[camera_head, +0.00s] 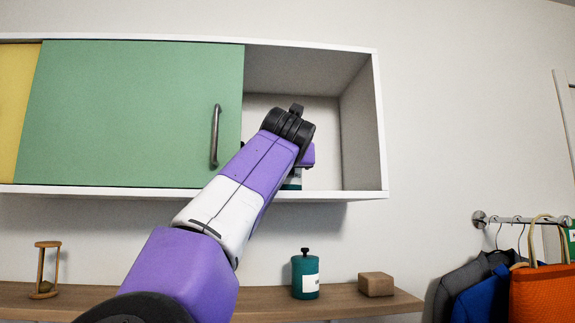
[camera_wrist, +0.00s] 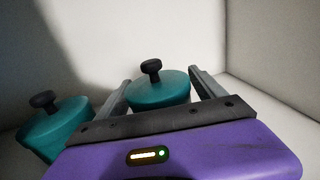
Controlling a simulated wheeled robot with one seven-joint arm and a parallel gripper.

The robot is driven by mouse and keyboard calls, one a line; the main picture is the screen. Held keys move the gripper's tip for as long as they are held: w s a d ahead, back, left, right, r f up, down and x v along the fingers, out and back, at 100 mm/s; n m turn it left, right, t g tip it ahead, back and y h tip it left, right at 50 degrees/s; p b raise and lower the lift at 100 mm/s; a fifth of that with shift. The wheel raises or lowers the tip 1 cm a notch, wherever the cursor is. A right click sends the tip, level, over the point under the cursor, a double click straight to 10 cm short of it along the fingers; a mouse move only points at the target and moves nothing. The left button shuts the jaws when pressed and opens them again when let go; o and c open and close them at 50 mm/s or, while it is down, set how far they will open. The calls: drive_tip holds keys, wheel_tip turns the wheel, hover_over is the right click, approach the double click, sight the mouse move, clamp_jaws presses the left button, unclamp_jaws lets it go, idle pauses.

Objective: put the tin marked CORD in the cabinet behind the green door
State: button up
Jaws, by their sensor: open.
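The cabinet's green door (camera_head: 130,115) is slid left, and the compartment at its right (camera_head: 345,140) is open. My gripper (camera_wrist: 160,82) is inside that compartment, its jaws open on either side of a teal tin (camera_wrist: 160,92) with a black knob. A second teal tin (camera_wrist: 58,130) stands left of it in the wrist view, partly cut off by my gripper. In the head view my wrist hides most of what stands there; a bit of a teal tin with a pale label (camera_head: 292,181) shows at the compartment floor. I cannot read any label.
On the wooden shelf (camera_head: 250,297) below stand another teal tin (camera_head: 305,276) with a white label, a brown block (camera_head: 376,284) and an hourglass (camera_head: 44,270). A yellow door (camera_head: 16,110) is at far left. Clothes and an orange bag (camera_head: 540,290) hang at right.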

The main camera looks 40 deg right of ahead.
drive_tip(key=b+v, duration=0.4)
drive_tip(key=v, duration=0.7)
drive_tip(key=shift+s, duration=0.1)
drive_tip(key=shift+s+a, duration=0.3)
drive_tip(key=shift+a, duration=0.05)
drive_tip(key=shift+r, duration=0.1)
